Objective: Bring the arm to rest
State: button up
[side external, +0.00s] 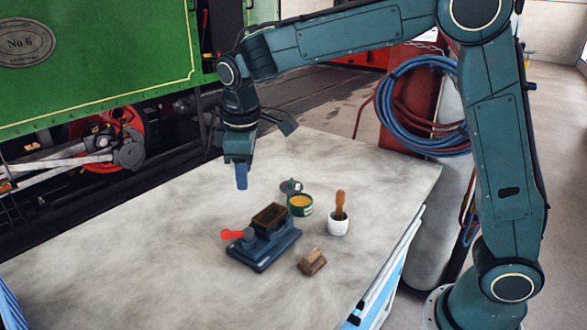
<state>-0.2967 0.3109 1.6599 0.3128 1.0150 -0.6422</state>
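My gripper (241,177) hangs pointing down from my arm, above the worktable (120,250). It is up and left of the objects on the table and looks clear of them. Its blue fingertips are seen nearly edge-on, so I cannot tell whether they are open or shut, or whether something is between them.
A blue fixture (262,251) with a red-knobbed handle (232,234) carries a dark brown block (271,216). Nearby are an open green tin (300,205), a lid (290,186), a white pot (338,226) with a wooden-handled tool (340,203), and a wooden block (312,262). The table's left is clear.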

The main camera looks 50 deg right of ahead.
jog(key=s+d+r+m+t, duration=0.1)
jog(key=s+d+r+m, duration=0.15)
jog(key=s, duration=0.35)
jog(key=s+d+r+m+t, duration=0.1)
jog(key=s+d+r, duration=0.3)
jog(key=s, duration=0.2)
jog(key=s+d+f+m, duration=0.1)
jog(key=s+m, duration=0.1)
jog(key=s, duration=0.6)
jog(key=s+d+f+m+t+y, duration=0.1)
jog(key=s+f+m, duration=0.1)
jog(key=s, duration=0.6)
jog(key=shift+t, duration=0.3)
